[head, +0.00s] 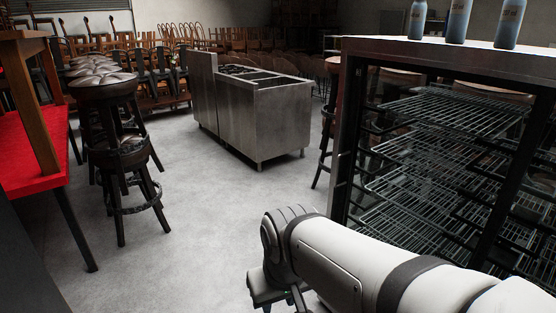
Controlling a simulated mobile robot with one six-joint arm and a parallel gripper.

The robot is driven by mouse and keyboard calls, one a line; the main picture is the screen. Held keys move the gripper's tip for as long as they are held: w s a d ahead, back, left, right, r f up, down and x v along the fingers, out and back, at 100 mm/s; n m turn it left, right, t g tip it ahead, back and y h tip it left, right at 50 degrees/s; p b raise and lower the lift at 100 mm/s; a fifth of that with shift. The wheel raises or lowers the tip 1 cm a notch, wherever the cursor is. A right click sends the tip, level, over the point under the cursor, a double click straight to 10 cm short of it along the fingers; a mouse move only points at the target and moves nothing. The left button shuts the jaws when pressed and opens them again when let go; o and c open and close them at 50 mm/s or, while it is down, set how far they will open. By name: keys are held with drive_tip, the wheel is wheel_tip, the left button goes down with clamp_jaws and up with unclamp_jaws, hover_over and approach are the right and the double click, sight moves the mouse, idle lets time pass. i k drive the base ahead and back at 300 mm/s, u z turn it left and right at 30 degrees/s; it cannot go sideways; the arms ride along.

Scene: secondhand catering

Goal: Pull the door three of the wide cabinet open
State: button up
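A wide, dark-framed cabinet with a pale top (400,46) fills the right side of the head view. Several wire shelves (450,105) show inside it, behind a dark upright frame (503,160). I cannot tell which part is door three, or whether any door stands open. No handle is clear to see. My white arm crosses in front of the cabinet's lower part and hides it. My gripper (274,292) is at the bottom middle, left of the cabinet and apart from it in the picture. Its fingertips are cut off or hidden, so its opening does not show.
Several bottles (457,20) stand on the cabinet top. A steel catering unit (255,115) stands at the back middle. Dark stools (122,160) and a red-topped table (25,155) are on the left. The grey floor (205,205) between is clear. Stacked chairs fill the back.

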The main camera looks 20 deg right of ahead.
sight(527, 88)
drive_tip(key=z, duration=0.5)
drive_tip(key=i, duration=1.5)
drive_tip(key=z, duration=0.7)
drive_tip(key=k, duration=0.75)
drive_tip(key=z, duration=0.2)
drive_tip(key=i, duration=0.85)
drive_tip(key=u, duration=0.1)
